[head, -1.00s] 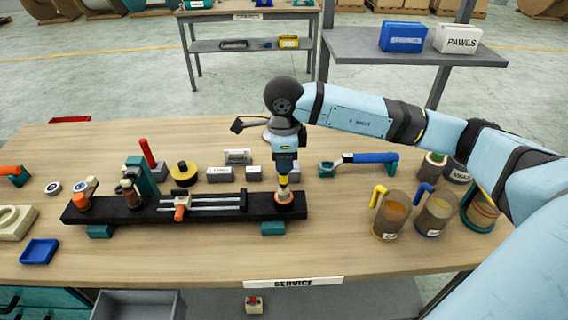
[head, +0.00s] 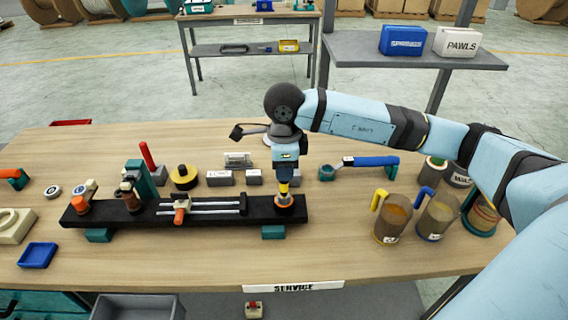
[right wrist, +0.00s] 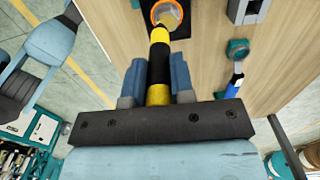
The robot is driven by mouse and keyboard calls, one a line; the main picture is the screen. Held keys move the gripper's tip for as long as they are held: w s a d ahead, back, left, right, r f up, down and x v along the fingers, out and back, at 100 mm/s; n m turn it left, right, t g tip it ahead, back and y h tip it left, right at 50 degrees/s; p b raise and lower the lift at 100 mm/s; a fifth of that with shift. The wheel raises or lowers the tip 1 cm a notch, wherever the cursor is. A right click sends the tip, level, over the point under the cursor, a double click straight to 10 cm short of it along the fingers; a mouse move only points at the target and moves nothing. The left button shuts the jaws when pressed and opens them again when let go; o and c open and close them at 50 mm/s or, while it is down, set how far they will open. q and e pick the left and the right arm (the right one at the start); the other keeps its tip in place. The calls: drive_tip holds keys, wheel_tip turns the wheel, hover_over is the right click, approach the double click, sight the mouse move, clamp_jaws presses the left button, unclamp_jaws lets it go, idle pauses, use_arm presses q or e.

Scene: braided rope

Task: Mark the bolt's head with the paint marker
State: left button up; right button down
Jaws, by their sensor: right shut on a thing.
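My right gripper (head: 284,174) points down over the right end of the black bar (head: 150,210). In the right wrist view its two grey-blue fingers (right wrist: 156,82) are shut on a yellow and black cylinder, the paint marker (right wrist: 160,62). The marker's far end meets or overlaps an orange ring (right wrist: 156,14) with a pale yellow-tan middle, which seems to be the bolt's place. The ring also shows at the bar's end in the head view (head: 291,207). The bolt's head is mostly hidden, and I cannot tell whether the tip touches it. My left gripper is not in view.
A slide with rails (head: 205,206) and a teal post (head: 138,178) stand on the bar. A blue tray (head: 38,255) is at left.

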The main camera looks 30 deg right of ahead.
drive_tip(key=shift+w, duration=0.15)
drive_tip(key=shift+w+d+b, duration=0.45)
drive_tip(key=shift+w+d, duration=0.05)
drive_tip(key=shift+w, duration=0.25)
drive_tip(key=shift+s, duration=0.15)
drive_tip(key=shift+s+a, duration=0.5)
drive_tip(key=shift+s, duration=0.3)
drive_tip(key=shift+w, duration=0.15)
drive_tip(key=shift+w+d+b, duration=0.55)
drive_tip(key=shift+w, duration=0.25)
drive_tip(key=shift+r, duration=0.1)
wheel_tip(320, 180, up, 7)
drive_tip(key=p, duration=0.3)
